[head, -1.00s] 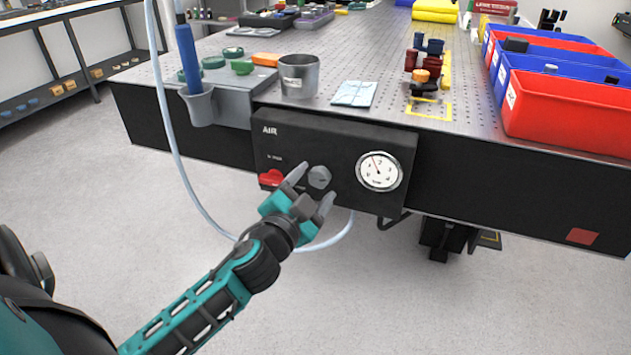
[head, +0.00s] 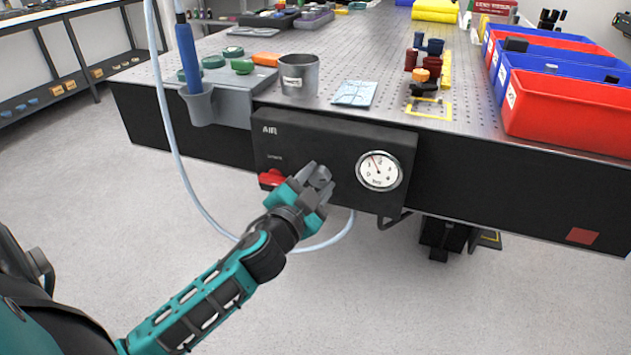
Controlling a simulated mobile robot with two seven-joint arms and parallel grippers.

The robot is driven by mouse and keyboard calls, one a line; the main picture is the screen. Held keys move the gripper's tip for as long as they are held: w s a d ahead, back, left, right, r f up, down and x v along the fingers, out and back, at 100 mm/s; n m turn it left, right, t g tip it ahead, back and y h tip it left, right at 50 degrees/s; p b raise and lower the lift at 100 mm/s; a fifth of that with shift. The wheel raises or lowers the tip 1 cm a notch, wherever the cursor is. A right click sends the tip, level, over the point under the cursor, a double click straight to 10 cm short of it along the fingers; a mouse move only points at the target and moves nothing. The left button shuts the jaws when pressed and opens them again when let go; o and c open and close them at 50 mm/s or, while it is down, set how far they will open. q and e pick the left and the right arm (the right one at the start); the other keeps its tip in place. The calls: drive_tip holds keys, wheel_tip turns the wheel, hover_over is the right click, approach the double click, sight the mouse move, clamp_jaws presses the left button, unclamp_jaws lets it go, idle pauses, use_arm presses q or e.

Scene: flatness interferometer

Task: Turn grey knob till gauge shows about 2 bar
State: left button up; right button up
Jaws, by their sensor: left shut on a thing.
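The black air panel (head: 290,137), marked AIR, is fixed to the front edge of the table. The grey knob (head: 319,174) sits in the middle of the panel, mostly hidden by my left gripper. My left gripper (head: 317,183) is shut on the knob, its fingers on either side of it. The round white gauge (head: 379,171) is on the panel to the right of the knob. Its thin needle points to the upper left; the exact value is too small to read. My right gripper is not in view.
A red handle (head: 271,178) is on the panel, just left of my left gripper. A pale hose (head: 176,150) hangs at the left and loops below the panel. A metal cup (head: 299,78) and red and blue bins (head: 575,118) stand on the table.

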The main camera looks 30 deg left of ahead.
use_arm(q)
drive_tip(key=shift+c, duration=1)
drive_tip(key=shift+r+m+p, duration=0.15)
drive_tip(key=shift+m+p, duration=0.35)
drive_tip(key=shift+p, duration=0.15)
drive_tip(key=shift+m+p, duration=0.6)
drive_tip(key=shift+m, duration=0.5)
drive_tip(key=shift+f, duration=0.2)
drive_tip(key=o, duration=1.1)
drive_tip(key=shift+c, duration=0.2)
